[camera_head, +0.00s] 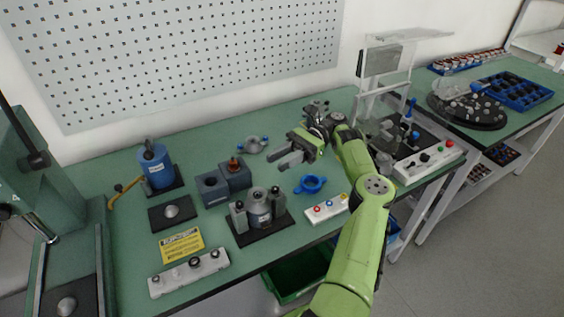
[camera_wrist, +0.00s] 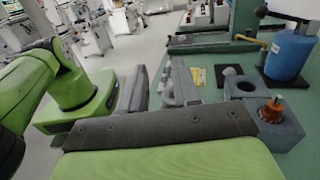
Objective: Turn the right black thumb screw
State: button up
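A grey cylindrical fixture (camera_head: 259,212) stands on a dark base plate at the front middle of the bench in the head view. It has a grey post with a dark top on each side. The right dark top (camera_head: 277,195) looks like the right black thumb screw, though it is small. My gripper (camera_head: 284,157) is above the bench, up and to the right of the fixture, apart from it, with its fingers pointing left. In the wrist view the two grey fingers of my gripper (camera_wrist: 158,90) are apart with nothing held. I cannot make out the thumb screw there.
Two dark grey blocks (camera_head: 225,182) and a blue cylinder (camera_head: 155,166) stand left of my gripper. A blue ring-shaped part (camera_head: 310,184) and a small button box (camera_head: 327,208) lie below it. A white knob panel (camera_head: 189,273) is at front left. A clear-guarded station stands at right.

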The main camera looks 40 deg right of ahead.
jog(key=shift+r, duration=0.5)
jog(key=shift+o, duration=0.4)
